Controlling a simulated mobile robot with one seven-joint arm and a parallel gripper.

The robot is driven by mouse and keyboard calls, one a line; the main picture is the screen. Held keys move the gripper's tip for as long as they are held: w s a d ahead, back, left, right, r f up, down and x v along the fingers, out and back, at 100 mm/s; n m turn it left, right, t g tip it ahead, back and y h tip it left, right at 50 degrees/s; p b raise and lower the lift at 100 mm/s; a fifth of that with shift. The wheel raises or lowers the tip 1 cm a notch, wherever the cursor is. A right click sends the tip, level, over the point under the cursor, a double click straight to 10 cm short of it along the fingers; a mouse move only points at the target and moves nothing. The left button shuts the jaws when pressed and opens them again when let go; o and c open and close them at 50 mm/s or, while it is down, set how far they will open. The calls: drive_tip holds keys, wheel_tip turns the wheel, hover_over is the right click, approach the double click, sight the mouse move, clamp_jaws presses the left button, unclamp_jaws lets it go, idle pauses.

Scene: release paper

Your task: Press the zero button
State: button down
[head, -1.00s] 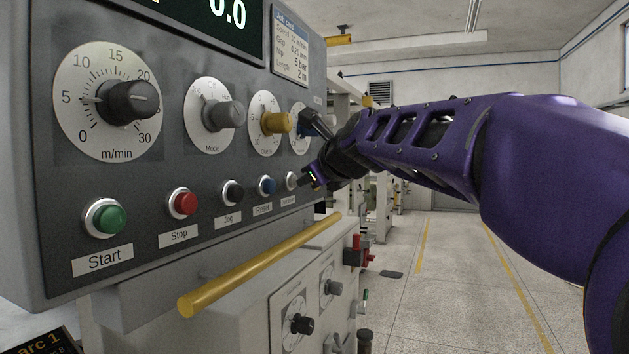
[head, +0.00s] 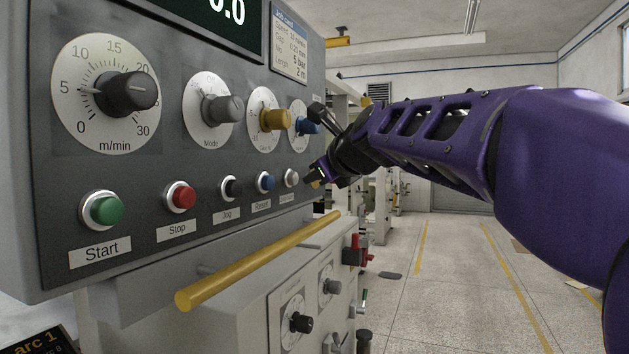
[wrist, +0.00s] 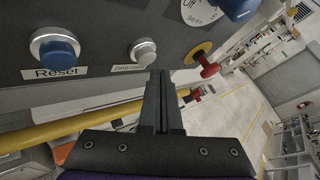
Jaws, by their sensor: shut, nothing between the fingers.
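The zero button is a whitish round button (head: 291,177) in a metal ring, at the right end of the button row on the grey panel (head: 150,190). In the wrist view the same white button (wrist: 144,52) sits above a label that appears to read "Zero count". My gripper (wrist: 160,72) is shut and empty, its fingertips just below and right of the button's label in that view. In the head view my gripper (head: 312,182) is just right of the button, with a visible gap. The exact distance to the panel is hard to tell.
The blue Reset button (wrist: 57,50) is left of the zero button. A red and yellow knob (wrist: 204,62) is to its right. A yellow bar (head: 262,258) runs below the buttons. Open floor (head: 450,270) lies to the right.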

drive_tip(key=d, duration=0.1)
drive_tip(key=s+d+b, duration=0.1)
drive_tip(key=d, duration=0.1)
drive_tip(key=s+d+b, duration=0.1)
drive_tip(key=shift+d+r, duration=0.15)
drive_tip(key=shift+d, duration=0.15)
idle(0.5)
